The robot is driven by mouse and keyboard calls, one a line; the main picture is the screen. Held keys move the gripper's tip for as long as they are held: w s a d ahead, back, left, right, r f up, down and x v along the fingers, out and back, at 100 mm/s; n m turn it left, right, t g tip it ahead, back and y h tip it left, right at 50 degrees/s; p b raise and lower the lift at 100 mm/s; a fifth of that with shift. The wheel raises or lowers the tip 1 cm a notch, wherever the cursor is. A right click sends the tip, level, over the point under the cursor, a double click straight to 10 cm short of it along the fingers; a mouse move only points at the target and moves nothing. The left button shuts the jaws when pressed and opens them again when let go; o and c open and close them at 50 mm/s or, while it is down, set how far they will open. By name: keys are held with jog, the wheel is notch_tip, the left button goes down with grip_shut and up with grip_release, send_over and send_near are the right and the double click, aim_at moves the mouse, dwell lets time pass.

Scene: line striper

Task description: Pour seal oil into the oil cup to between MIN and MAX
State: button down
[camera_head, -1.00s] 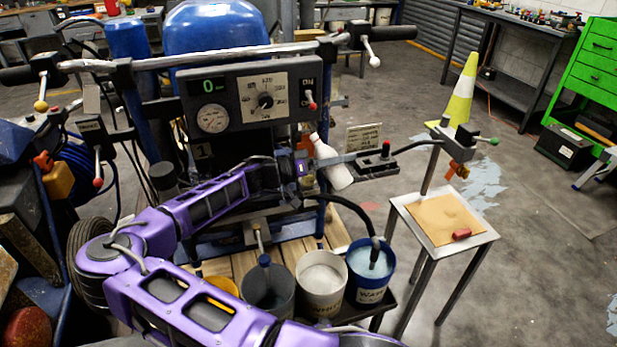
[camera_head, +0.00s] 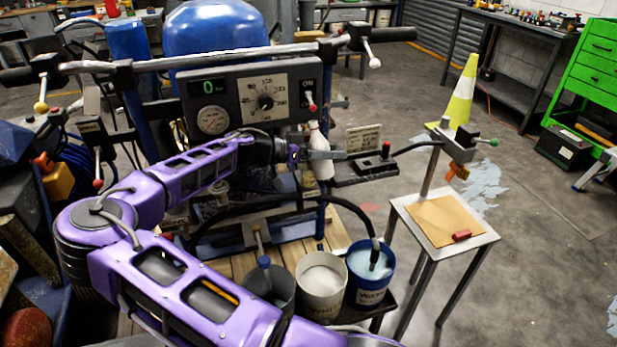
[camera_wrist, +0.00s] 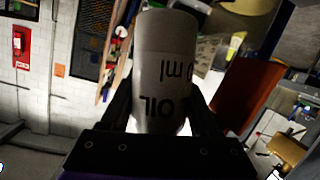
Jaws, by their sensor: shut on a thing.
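My gripper (camera_head: 308,154) is shut on a white oil bottle (camera_head: 321,166). The bottle is held nearly upright in front of the machine's panel, with its narrow neck at the top. In the wrist view the bottle (camera_wrist: 165,65) stands between the two dark fingers of my gripper (camera_wrist: 162,105), and upside-down lettering with "OIL" and "ml" shows on it. I cannot make out the oil cup or its MIN and MAX marks in either view.
The control panel (camera_head: 250,100) with dial and gauge stands behind my gripper. A black arm with a red knob (camera_head: 365,170) lies just right of the bottle. White (camera_head: 321,290) and blue (camera_head: 371,280) buckets stand below. A small table (camera_head: 440,225) stands right.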

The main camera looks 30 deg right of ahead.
aim_at(323, 139)
jog(key=shift+r, duration=0.1)
jog(key=shift+r+m+t+y, duration=0.7)
jog(key=shift+r+m, duration=0.3)
jog(key=shift+r, duration=0.45)
